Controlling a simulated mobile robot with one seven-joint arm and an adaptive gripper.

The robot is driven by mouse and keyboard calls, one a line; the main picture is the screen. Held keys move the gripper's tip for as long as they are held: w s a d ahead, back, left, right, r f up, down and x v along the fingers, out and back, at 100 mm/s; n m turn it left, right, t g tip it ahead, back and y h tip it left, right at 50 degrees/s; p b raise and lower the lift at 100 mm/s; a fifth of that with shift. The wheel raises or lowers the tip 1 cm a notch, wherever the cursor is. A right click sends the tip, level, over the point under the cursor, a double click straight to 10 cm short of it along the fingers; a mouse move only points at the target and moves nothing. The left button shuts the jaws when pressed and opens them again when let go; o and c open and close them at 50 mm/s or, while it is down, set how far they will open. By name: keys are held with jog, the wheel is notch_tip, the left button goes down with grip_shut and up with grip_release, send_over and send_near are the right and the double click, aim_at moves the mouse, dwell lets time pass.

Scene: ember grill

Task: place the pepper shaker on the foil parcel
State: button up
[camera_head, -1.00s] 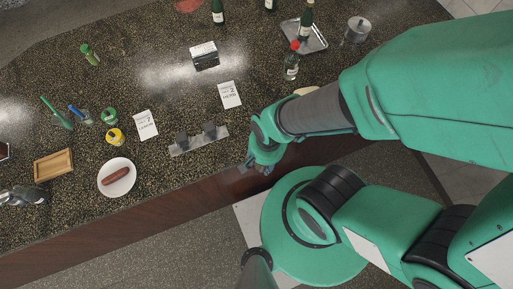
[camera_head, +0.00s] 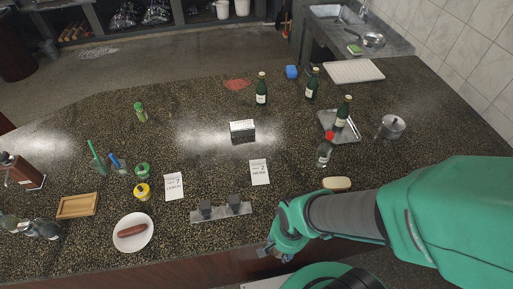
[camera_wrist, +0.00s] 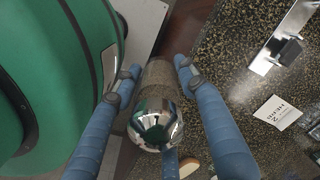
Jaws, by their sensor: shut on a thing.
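In the wrist view my blue fingers (camera_wrist: 157,70) are shut on a cylinder with a shiny chrome dome, which looks like the pepper shaker (camera_wrist: 155,124). Its body is speckled and see-through or grey. In the head view the held shaker is too small to tell apart from the gripper. A shiny, lumpy silver-grey item (camera_head: 42,229) lies at the far left of the counter. I cannot tell whether it is the foil parcel.
The metal strip (camera_head: 222,211) stands near the front edge, with a white plate holding a sausage (camera_head: 132,231) to its left. Two cards, a wooden tray (camera_head: 77,206), jars, bottles and a clear red-capped bottle (camera_head: 325,150) stand around. The counter's middle has free room.

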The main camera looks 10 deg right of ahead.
jog(key=w+r+m+p, duration=0.1)
jog(key=w+r+p, duration=0.1)
jog(key=w, duration=1.8)
jog(key=w+r+g+p, duration=0.1)
jog(key=w+r+p, duration=0.1)
jog(key=w, duration=1.9)
jog(key=shift+w+a+r+m+h, duration=0.25)
jog(key=shift+a+r+m+h, duration=0.05)
jog(key=shift+a+r+m, duration=0.15)
jog(key=shift+w, duration=0.1)
jog(key=p, duration=0.1)
send_over(242, 125)
jog(key=shift+w+d+f, duration=0.1)
jog(key=shift+w+f, duration=0.2)
jog(key=shift+f, duration=0.45)
jog(key=shift+f, duration=1.75)
jog(key=shift+s+f, duration=0.1)
jog(key=shift+f, duration=0.2)
